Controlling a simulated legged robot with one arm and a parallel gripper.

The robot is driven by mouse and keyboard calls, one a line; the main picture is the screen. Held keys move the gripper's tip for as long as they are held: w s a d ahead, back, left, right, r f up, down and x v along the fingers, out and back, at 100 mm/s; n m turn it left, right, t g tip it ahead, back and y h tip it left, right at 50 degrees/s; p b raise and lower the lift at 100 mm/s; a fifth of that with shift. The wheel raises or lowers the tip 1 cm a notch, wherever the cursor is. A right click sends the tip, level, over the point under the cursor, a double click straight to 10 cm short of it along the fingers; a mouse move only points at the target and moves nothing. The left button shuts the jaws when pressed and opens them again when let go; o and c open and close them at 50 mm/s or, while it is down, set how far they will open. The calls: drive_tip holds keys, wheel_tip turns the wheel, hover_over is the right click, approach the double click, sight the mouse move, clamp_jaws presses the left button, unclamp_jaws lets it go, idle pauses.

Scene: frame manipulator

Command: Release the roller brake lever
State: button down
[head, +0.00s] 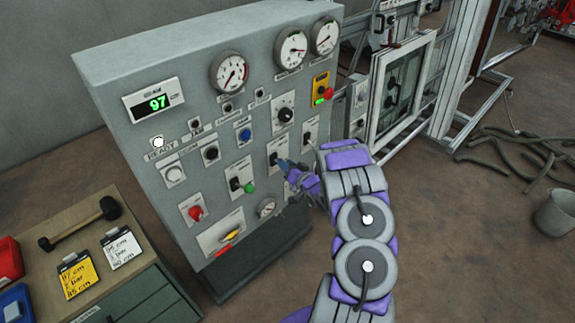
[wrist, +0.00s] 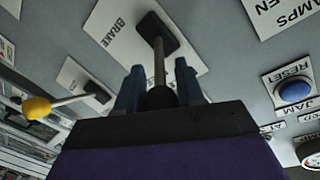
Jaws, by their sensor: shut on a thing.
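The brake lever is a metal rod (wrist: 158,62) with a dark knob, rising from a black slot on a white plate (wrist: 118,36) marked BRAKE in the wrist view. My gripper (wrist: 160,90) has its two blue fingers on either side of the knob and is shut on it. The fingers partly hide the knob. In the head view my gripper (head: 284,165) is at the middle right of the grey control panel (head: 130,75), in front of the brake plate (head: 275,146). The lever itself is mostly hidden there by my fingers.
A yellow-knobbed lever (wrist: 37,108) stands close beside my gripper in the wrist view. A blue JAM RESET button (wrist: 294,92) is on the other side. In the head view a green-knobbed lever (head: 249,187) is lower left of my gripper. A display (head: 154,103) reads 97.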

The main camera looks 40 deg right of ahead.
drive_tip(key=shift+w+r+g+p, duration=0.25)
drive_tip(key=shift+r+g+p, duration=0.45)
drive_tip(key=shift+r+p, duration=0.15)
drive_tip(key=shift+w+g+p, duration=0.15)
drive_tip(key=shift+g+p, duration=0.25)
drive_tip(key=c, duration=0.8)
unclamp_jaws()
drive_tip(key=shift+d, duration=0.1)
drive_tip(key=v, duration=1.7)
